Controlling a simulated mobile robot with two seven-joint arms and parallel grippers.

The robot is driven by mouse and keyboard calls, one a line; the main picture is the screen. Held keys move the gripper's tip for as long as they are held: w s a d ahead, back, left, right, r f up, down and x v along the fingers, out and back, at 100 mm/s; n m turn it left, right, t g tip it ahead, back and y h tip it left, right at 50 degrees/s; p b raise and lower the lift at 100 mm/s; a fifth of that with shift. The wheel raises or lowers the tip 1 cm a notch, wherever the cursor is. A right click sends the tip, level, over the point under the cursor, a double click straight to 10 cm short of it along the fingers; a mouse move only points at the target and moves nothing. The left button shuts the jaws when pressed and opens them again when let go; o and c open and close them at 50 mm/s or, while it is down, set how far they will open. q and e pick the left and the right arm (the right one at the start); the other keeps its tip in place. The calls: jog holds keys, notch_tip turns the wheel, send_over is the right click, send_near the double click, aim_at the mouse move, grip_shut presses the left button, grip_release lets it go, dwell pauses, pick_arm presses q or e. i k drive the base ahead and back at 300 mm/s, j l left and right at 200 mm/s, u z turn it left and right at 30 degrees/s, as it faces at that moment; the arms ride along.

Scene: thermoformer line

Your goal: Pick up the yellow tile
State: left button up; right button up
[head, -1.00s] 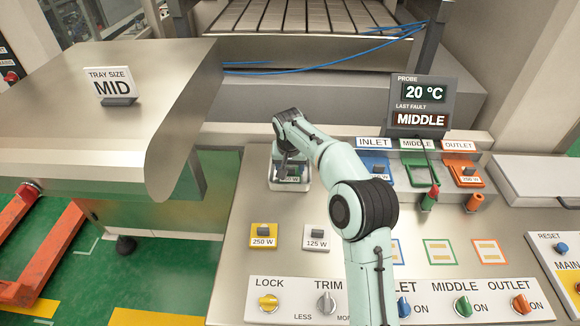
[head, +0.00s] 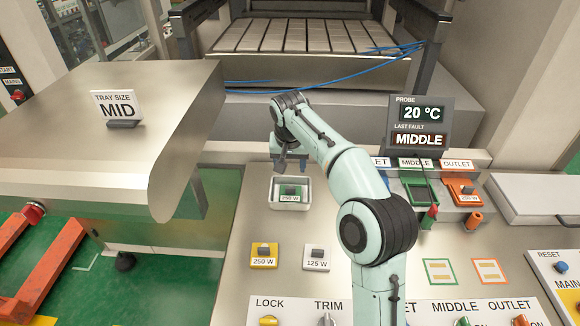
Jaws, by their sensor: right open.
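The yellow tile (head: 264,256), marked 250 W with a dark grip block on top, lies flat on the grey panel at the lower left, with nothing on it. My right gripper (head: 291,166) points down at the far end of my right arm, just above the back of a small pale tray (head: 275,200). It is open, well behind the yellow tile and apart from it; its fingers are small in the picture. My left gripper is not in view.
A white 125 W tile (head: 317,257) lies right of the yellow one. My right arm crosses the panel's middle and hides part of the blue inlet. The green middle holder (head: 420,184) and orange outlet tile (head: 465,190) are to the right. Knobs line the front.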

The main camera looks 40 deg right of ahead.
aim_at(263, 256)
jog(key=k+j, duration=0.55)
jog(key=j, duration=0.15)
jog(key=k+j, duration=0.6)
jog(key=j, duration=0.15)
